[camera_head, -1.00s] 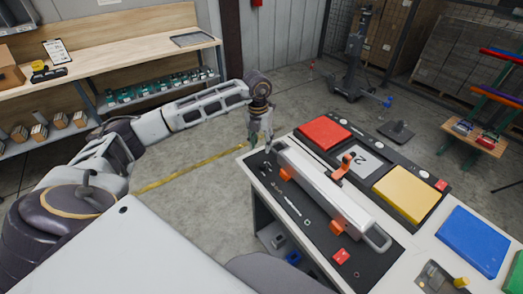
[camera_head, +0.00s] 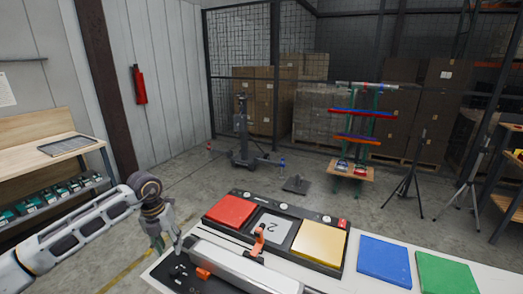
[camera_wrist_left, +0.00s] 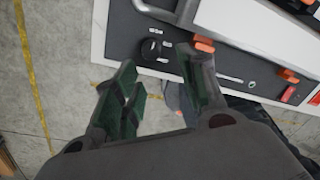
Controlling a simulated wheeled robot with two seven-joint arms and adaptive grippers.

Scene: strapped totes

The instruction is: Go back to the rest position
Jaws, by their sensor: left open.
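My left gripper (camera_head: 168,240) hangs at the left end of the workbench in the head view, pointing down. In the left wrist view its two fingers (camera_wrist_left: 160,95) are apart with nothing held between them. The black control panel with a knob (camera_wrist_left: 150,48) lies just beyond the fingers. A long white bar-shaped unit (camera_head: 240,266) with orange clips lies on the bench to the right of the gripper. My right gripper is not in view.
The bench holds a red pad (camera_head: 230,210), a yellow pad (camera_head: 319,243), a blue pad (camera_head: 384,260) and a green pad (camera_head: 447,274). A shelf bench (camera_head: 70,148) stands at left. Tripods (camera_head: 408,183) and a colored rack (camera_head: 355,140) stand behind.

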